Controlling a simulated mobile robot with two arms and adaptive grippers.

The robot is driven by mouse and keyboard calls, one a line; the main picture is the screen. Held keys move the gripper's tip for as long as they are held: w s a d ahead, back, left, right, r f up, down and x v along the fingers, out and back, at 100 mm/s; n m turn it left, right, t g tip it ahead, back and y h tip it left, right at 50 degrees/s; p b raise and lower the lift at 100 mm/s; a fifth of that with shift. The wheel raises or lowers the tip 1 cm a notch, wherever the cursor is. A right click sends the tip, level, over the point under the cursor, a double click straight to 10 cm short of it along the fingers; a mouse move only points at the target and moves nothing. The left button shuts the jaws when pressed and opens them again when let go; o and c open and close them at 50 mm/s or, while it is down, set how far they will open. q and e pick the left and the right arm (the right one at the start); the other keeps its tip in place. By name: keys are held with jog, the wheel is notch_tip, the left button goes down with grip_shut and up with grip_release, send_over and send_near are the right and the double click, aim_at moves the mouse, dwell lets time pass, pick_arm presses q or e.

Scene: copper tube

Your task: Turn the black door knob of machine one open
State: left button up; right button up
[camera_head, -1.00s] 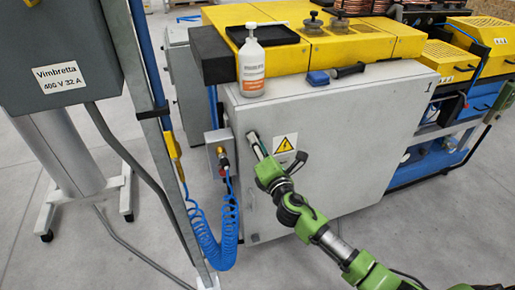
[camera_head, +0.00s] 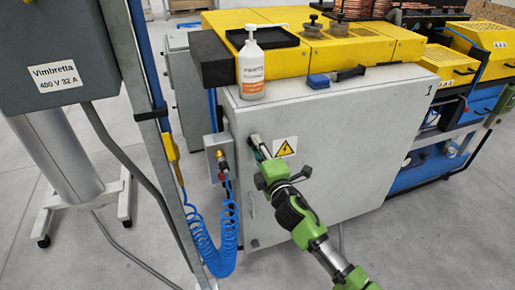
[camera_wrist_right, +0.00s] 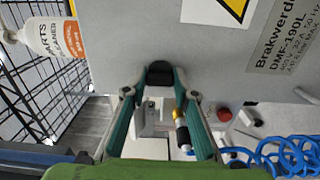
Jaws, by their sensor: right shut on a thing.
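The grey cabinet door of machine one (camera_head: 350,150) bears the number 1 and appears closed. The black door knob (camera_head: 254,138) is near its left edge, beside the yellow warning sign, and mostly hidden by my right gripper (camera_head: 261,151). In the right wrist view the knob (camera_wrist_right: 160,74) sits between the fingertips of my right gripper (camera_wrist_right: 160,88), which are closed on its sides. My left gripper is not in view.
A coiled blue hose (camera_head: 215,240) and grey post (camera_head: 165,160) are left of the door. Floor in front is clear.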

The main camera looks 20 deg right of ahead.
dwell(0.4)
jog(key=o, duration=1.1)
jog(key=s, duration=1.2)
jog(key=shift+d, duration=0.15)
